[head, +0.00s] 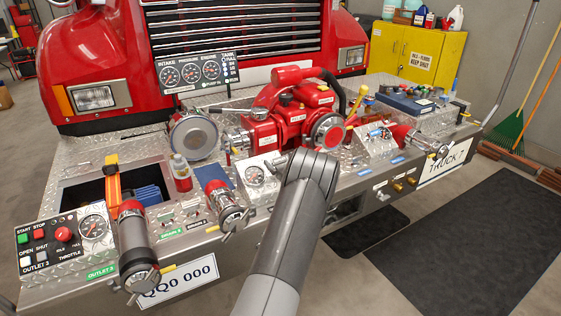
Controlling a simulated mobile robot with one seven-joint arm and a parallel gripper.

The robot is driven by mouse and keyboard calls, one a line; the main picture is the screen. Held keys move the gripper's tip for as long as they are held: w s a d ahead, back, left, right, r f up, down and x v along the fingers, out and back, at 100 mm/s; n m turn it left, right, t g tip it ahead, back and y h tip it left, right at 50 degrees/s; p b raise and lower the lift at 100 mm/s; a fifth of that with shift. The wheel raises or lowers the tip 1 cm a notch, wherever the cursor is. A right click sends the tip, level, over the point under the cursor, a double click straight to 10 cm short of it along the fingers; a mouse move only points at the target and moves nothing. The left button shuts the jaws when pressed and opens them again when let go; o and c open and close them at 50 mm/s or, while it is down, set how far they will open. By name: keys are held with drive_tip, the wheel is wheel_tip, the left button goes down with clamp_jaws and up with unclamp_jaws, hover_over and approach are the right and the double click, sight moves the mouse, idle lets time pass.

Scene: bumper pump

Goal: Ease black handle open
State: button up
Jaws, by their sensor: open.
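My grey arm reaches up from the bottom middle, and its bent joint is in front of the bumper panel. My gripper does not show; it is hidden behind or beyond the arm. I cannot pick out the black handle with certainty, and my arm covers part of the panel. The red pump (293,115) sits on the bumper deck behind my arm, with a curved black hose (336,92) at its right. A yellow-tipped lever (358,101) stands right of the pump. Two capped outlets (135,240) (222,200) with metal levers point forward at the left.
The pump is on the front bumper of a red truck (105,55). A control box (65,240) with buttons and a gauge is at the front left. A gauge panel (196,73) stands behind. A yellow cabinet (415,52) is at the back right. A dark mat (480,250) lies on clear floor.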

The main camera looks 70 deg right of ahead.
drive_tip(key=v, duration=1)
idle(2.9)
drive_tip(key=x, duration=1.2)
drive_tip(key=shift+w+d+f, duration=0.15)
drive_tip(key=shift+w+d, duration=0.05)
